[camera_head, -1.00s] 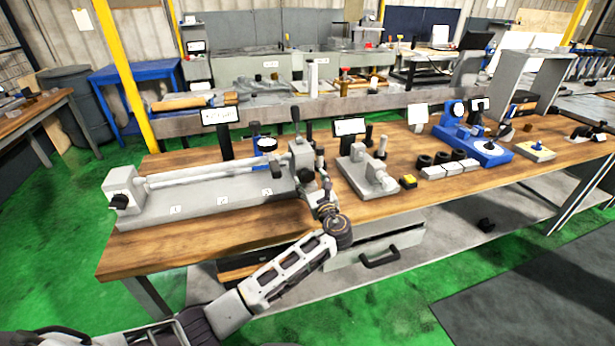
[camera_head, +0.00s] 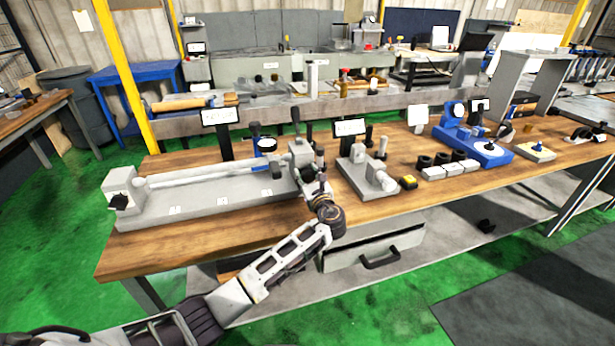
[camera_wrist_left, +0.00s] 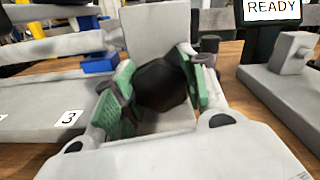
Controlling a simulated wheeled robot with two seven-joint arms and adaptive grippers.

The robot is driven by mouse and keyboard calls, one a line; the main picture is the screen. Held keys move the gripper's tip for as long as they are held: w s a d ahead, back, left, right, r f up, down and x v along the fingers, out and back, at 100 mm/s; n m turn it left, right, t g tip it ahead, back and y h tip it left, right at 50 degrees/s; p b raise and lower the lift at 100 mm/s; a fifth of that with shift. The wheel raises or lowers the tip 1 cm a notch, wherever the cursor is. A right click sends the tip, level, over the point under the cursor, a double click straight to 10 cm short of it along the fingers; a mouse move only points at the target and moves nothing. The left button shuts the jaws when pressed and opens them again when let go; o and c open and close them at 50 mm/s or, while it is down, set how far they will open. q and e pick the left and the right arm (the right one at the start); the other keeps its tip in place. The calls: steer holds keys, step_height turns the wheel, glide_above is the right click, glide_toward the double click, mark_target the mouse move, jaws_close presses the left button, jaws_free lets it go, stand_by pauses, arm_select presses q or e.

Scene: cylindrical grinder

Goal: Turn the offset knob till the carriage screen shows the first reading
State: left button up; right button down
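The grinder (camera_head: 215,203) is a long grey bed with numbered tags and a bar along it. Its upright grey block (camera_head: 302,160) stands at the right end. The black knob (camera_wrist_left: 160,84) is between the two green-padded fingers of my left gripper (camera_wrist_left: 157,90) in the left wrist view. Whether both pads press on it is unclear. In the head view the left gripper (camera_head: 322,188) is at the block's front, and its fingers are hard to make out. A screen (camera_head: 220,116) stands behind the bed, its text too small to read. My right gripper is out of view.
A second screen (camera_head: 349,127) reads READY in the left wrist view (camera_wrist_left: 272,10). It stands behind a small grey fixture (camera_head: 368,174) just right of the gripper. A blue device (camera_head: 470,140) and several grey blocks stand farther right. A drawer (camera_head: 375,248) is below the tabletop.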

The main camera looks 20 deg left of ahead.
arm_select(q)
steer(key=c, duration=0.3)
